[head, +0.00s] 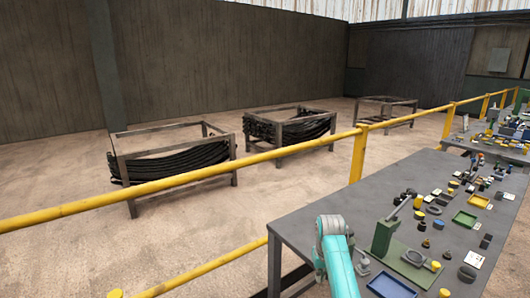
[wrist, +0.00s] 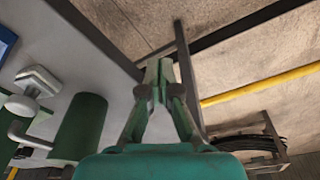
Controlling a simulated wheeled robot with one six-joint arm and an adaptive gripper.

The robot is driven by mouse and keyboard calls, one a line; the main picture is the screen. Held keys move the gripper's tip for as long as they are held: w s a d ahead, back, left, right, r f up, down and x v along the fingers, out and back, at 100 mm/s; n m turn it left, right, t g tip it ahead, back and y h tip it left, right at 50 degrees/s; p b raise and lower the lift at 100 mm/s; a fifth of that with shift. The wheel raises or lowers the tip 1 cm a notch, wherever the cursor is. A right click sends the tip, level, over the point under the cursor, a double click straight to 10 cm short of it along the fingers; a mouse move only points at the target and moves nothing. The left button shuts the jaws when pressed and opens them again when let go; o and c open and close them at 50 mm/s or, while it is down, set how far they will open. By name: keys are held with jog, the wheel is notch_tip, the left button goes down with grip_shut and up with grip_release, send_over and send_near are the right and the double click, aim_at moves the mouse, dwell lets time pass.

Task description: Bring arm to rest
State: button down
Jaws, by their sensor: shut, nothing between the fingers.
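My arm (head: 338,262) shows teal at the bottom of the head view, by the near left edge of the grey workbench. My gripper (wrist: 158,72) is in the middle of the wrist view, its fingers together and empty. It is near the bench's edge, with floor visible beyond the fingertips. In the head view the fingers cannot be made out.
The grey workbench (head: 318,206) holds a green press (head: 385,236), yellow and green trays and many small parts. A yellow railing (head: 358,155) runs behind it. Racks with dark leaf springs (head: 180,162) stand on open floor beyond; one farther rack (head: 385,110) looks empty.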

jog(key=s+f+t, duration=0.2)
jog(key=s+f, duration=0.4)
jog(key=f, duration=0.4)
jog(key=s+f+t, duration=0.1)
jog(key=s+f, duration=0.6)
jog(key=f, duration=0.2)
jog(key=s+f+t, duration=0.2)
jog(key=s+f, duration=0.1)
jog(key=s, duration=0.7)
jog(key=s+f+t, duration=0.1)
jog(key=s+f, duration=0.2)
jog(key=s, duration=0.7)
jog(key=s+r+t, duration=0.2)
jog(key=s+r, duration=0.2)
jog(key=s, duration=0.5)
jog(key=s+r+t, duration=0.2)
jog(key=s+r, duration=0.2)
jog(key=s, duration=0.5)
jog(key=s+r+t, duration=0.1)
jog(key=s+r, duration=0.5)
jog(key=r, duration=0.4)
jog(key=s+r+m+t, duration=0.1)
jog(key=s+r+t, duration=0.1)
jog(key=s+r, duration=0.5)
notch_tip(320, 180, up, 4)
jog(key=shift+s+r, duration=0.2)
jog(key=shift+s, duration=0.1)
